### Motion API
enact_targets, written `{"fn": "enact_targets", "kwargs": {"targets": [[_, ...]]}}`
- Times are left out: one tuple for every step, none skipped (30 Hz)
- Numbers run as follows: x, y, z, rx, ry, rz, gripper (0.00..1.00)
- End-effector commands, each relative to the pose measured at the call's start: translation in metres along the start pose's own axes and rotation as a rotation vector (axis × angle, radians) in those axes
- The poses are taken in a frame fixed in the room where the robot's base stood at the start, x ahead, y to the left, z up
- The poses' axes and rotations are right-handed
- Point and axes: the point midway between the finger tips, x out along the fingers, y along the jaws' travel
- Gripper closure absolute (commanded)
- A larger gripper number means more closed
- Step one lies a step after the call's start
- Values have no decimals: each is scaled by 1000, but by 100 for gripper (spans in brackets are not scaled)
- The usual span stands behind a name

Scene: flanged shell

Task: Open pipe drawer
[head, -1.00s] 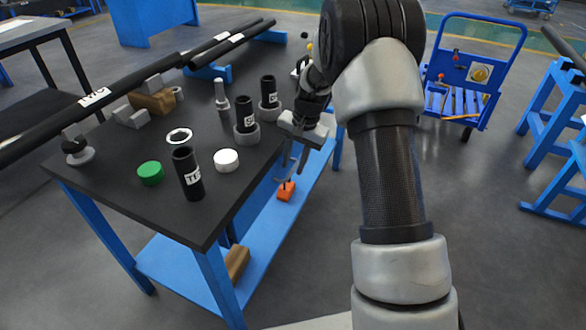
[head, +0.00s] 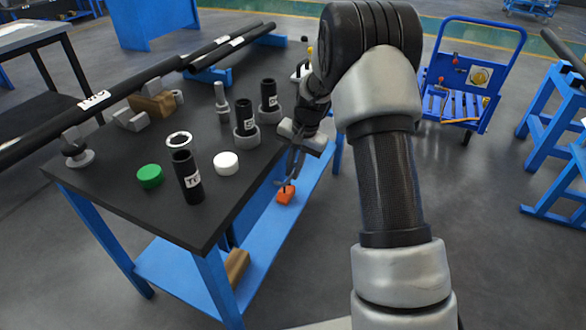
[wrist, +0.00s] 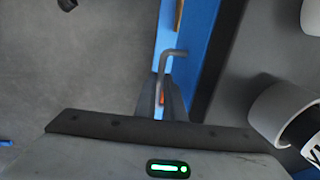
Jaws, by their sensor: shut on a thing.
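My gripper (head: 291,178) hangs beside the right edge of the black-topped workbench (head: 225,212), pointing down toward its lower blue shelf. In the wrist view my gripper (wrist: 161,108) is shut on a thin grey bent bar (wrist: 167,62), which runs out from between the fingers and turns right at its end. I cannot tell whether the bar is fixed to anything. No drawer front can be made out clearly in either view.
An orange block (head: 286,194) lies on the blue lower shelf (head: 188,268) below my gripper. A blue trolley (head: 468,82) stands at the right.

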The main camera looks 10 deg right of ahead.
Motion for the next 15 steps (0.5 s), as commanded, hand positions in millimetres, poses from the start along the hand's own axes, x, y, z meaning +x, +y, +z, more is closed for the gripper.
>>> {"fn": "enact_targets", "kwargs": {"targets": [[-1,5,0,2,-1,2,100],[-2,7,0,3,0,2,100],[-2,12,0,3,0,2,100],[-3,16,0,4,0,2,100],[-4,20,0,4,0,2,100],[-6,27,-1,5,0,2,100],[-7,33,0,5,-1,3,100],[-8,39,0,5,-1,3,100],[-10,48,0,7,-1,3,100],[-12,56,0,6,-1,3,100],[-13,63,0,7,0,3,100],[-15,74,0,7,0,3,100],[-17,82,0,7,-1,3,100],[-18,90,0,7,-1,3,100],[-21,101,0,7,-1,3,100]]}}
